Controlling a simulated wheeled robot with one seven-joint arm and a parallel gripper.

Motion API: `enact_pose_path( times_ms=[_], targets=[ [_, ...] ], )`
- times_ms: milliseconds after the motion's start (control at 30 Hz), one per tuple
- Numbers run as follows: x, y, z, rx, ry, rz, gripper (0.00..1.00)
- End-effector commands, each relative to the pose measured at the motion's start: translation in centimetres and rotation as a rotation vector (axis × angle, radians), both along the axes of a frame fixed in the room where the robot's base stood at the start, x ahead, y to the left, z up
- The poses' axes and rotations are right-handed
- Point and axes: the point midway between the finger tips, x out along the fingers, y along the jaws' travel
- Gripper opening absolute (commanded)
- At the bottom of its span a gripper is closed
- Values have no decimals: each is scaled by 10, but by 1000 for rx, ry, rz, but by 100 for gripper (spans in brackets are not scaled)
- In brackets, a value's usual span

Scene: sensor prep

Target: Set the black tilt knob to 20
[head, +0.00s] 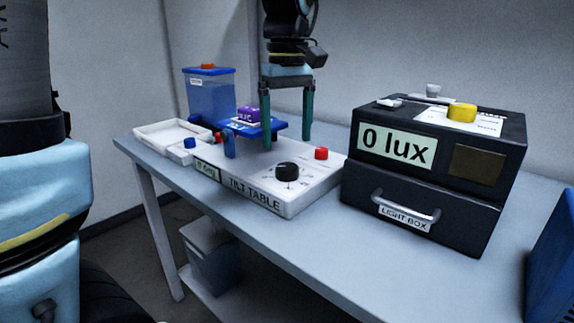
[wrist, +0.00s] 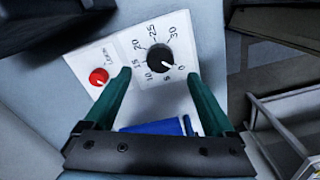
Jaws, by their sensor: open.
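The black tilt knob (head: 287,171) stands on the white top of the tilt table (head: 255,205). In the wrist view the knob (wrist: 160,58) sits in a dial marked 0 to 30, and its white pointer aims lower right, between 0 and 5, nearer 0. A small green display (head: 207,170) on the table's front seems to read 0. My gripper (head: 287,144) is open and empty, pointing down above the tilt table, behind and above the knob. In the wrist view its green fingers (wrist: 159,72) are spread with the knob beyond their tips, apart from it.
A blue platform (head: 262,130) carrying a purple block (head: 248,114) is left of my fingers. The black light box (head: 430,170) stands to the right, a white tray (head: 172,133) at the far left.

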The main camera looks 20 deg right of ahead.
Motion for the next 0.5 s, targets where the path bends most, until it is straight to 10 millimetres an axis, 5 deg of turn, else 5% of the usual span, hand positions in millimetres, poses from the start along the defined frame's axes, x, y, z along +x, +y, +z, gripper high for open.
enact_pose_path(
  times_ms=[200,500],
  targets=[
    [-1,1,-41,2,2,-1,89],
    [0,0,-66,0,1,-1,89]
  ],
)
